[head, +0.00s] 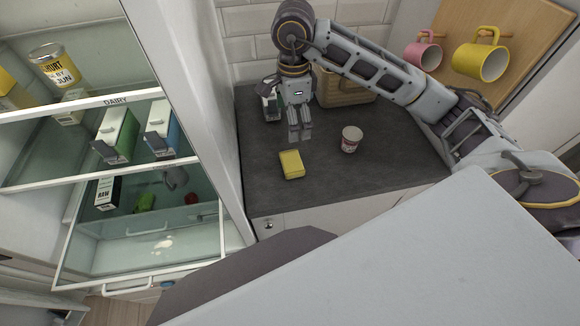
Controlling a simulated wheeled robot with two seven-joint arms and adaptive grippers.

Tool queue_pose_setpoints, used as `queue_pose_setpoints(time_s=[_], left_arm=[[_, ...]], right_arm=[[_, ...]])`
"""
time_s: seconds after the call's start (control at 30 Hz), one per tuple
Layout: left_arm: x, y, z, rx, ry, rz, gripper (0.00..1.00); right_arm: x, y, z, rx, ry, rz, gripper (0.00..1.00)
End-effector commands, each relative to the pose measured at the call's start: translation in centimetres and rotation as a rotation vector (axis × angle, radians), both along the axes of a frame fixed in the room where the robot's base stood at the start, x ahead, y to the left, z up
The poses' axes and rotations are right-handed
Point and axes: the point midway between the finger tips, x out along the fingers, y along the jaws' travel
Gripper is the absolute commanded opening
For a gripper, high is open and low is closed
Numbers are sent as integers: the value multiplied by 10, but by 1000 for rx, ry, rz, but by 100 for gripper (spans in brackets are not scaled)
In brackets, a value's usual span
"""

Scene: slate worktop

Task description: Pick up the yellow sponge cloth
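The yellow sponge cloth (291,164) lies flat on the slate worktop (330,180), near its front left part. My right gripper (300,138) hangs pointing down just behind and above the sponge cloth, apart from it. Its two fingers look close together, but whether they are open or shut is too small to tell. I see nothing held in it. My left gripper is not in view.
A wooden box (343,90) and a dark bottle-like item (270,103) stand behind. An open fridge (150,215) with cartons is at left. Pink (423,54) and yellow mugs (481,62) hang at right.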

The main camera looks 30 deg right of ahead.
Motion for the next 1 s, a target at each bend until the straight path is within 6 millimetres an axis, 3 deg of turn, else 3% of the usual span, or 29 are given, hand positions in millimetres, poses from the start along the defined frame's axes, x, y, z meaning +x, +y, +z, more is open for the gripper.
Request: queue_pose_setpoints(time_s=[0.03,0.3,1.0], left_arm=[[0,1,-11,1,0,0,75],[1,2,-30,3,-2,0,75],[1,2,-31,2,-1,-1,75]], right_arm=[[0,0,-11,0,0,0,100],[0,0,-30,0,0,0,100],[0,0,-38,0,1,-1,100]])
